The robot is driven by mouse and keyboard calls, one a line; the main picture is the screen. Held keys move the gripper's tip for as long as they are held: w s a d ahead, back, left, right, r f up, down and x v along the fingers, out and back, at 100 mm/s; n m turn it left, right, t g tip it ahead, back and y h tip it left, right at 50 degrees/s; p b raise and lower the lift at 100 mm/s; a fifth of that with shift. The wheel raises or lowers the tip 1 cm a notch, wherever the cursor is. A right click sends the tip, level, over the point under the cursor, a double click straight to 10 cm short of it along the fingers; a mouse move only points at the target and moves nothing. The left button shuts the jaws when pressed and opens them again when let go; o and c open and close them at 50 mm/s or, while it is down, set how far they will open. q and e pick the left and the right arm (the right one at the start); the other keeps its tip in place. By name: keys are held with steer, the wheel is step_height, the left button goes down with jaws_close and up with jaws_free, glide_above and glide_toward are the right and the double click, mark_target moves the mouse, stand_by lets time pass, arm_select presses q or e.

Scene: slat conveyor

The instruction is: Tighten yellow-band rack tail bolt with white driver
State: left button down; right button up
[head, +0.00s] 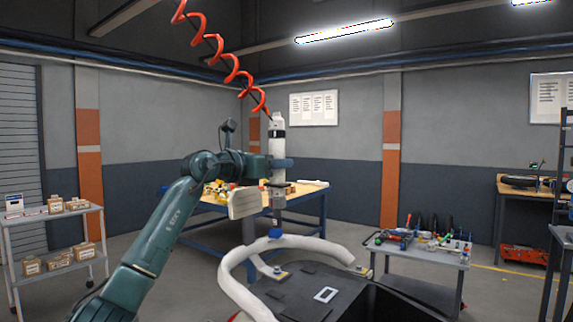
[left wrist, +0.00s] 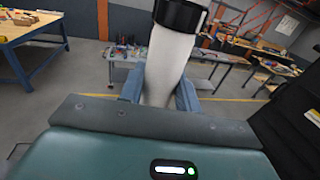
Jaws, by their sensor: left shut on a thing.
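The white driver (head: 278,150) stands upright, hanging from a red coiled cord (head: 230,65). My left gripper (head: 284,164) is shut around its body. In the left wrist view the white driver (left wrist: 166,62), with a black band, sits between the fingers (left wrist: 158,95). The driver's lower end points down just above a blue part (head: 276,234) on the white tubular rack (head: 232,268); I cannot tell whether they touch. A small yellow mark (head: 283,275) with a blue bit beside it shows at a rack foot. Another yellowish foot (head: 362,269) is at the right. My right gripper is not in view.
A black box-like body (head: 308,275) lies under the rack. A cart with tools (head: 425,252) stands right of it, a blue workbench (head: 305,188) behind. A shelf cart with boxes (head: 55,235) is at left. Open floor lies between them.

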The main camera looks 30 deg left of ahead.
arm_select(q)
glide_above(274, 210)
steer(key=shift+w+f, duration=0.15)
steer(key=shift+f, duration=1.1)
steer(key=shift+w+f, duration=0.15)
steer(key=shift+f, duration=1.05)
step_height(274, 210, down, 2)
steer(key=shift+b, duration=1.1)
steer(key=shift+f+b, duration=0.5)
steer(key=shift+f, duration=0.1)
steer(key=shift+f+b, duration=0.4)
steer(key=shift+f, duration=0.2)
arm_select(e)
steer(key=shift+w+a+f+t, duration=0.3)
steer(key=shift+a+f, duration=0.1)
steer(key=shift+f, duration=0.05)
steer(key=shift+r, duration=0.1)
